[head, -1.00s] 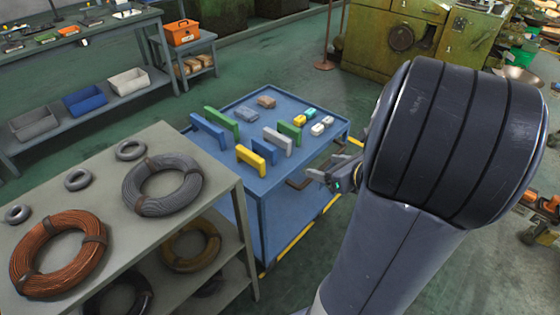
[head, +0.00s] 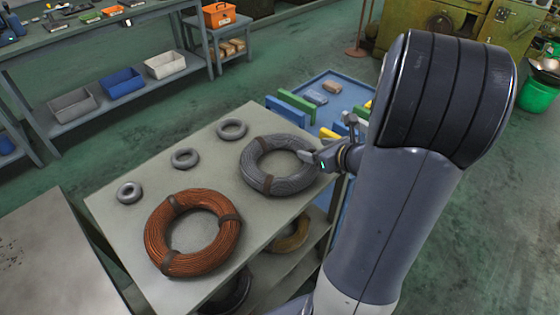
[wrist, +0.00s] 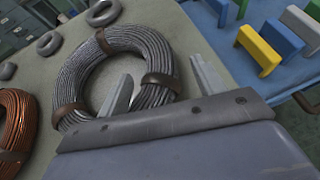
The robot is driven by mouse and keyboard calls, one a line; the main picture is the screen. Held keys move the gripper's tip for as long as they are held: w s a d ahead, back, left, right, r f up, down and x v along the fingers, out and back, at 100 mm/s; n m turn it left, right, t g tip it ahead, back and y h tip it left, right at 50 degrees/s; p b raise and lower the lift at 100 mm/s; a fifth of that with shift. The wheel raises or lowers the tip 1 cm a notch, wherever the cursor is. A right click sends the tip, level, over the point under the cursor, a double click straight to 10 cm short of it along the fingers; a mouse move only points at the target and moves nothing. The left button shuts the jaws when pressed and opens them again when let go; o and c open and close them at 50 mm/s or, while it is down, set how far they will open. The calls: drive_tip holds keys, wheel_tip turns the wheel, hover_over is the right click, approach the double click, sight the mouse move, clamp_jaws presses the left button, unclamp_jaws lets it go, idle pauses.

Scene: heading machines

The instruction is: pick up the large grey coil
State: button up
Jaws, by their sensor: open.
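The large grey coil (head: 266,181) lies flat on the grey shelf's top, near its right edge, bound with brown bands. My gripper (head: 308,159) is at the coil's right side in the head view, and my arm hides part of what lies behind it. In the wrist view the large grey coil (wrist: 88,82) fills the upper left. There my gripper's (wrist: 160,85) two fingers are apart, with the coil's near right rim and a brown band showing between them. I cannot tell whether a finger touches the coil. Nothing is held.
A copper coil (head: 155,240) lies beside the grey one on the shelf top (head: 125,210). Small grey rings (head: 185,158) lie farther left. A blue cart (head: 345,92) with coloured blocks stands beyond the shelf. More coils (head: 290,238) lie on the lower shelf.

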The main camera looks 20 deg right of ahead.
sight(308, 147)
drive_tip(key=x, duration=0.4)
drive_tip(key=shift+w+a, duration=0.1)
drive_tip(key=shift+c, duration=0.3)
clamp_jaws()
idle(0.5)
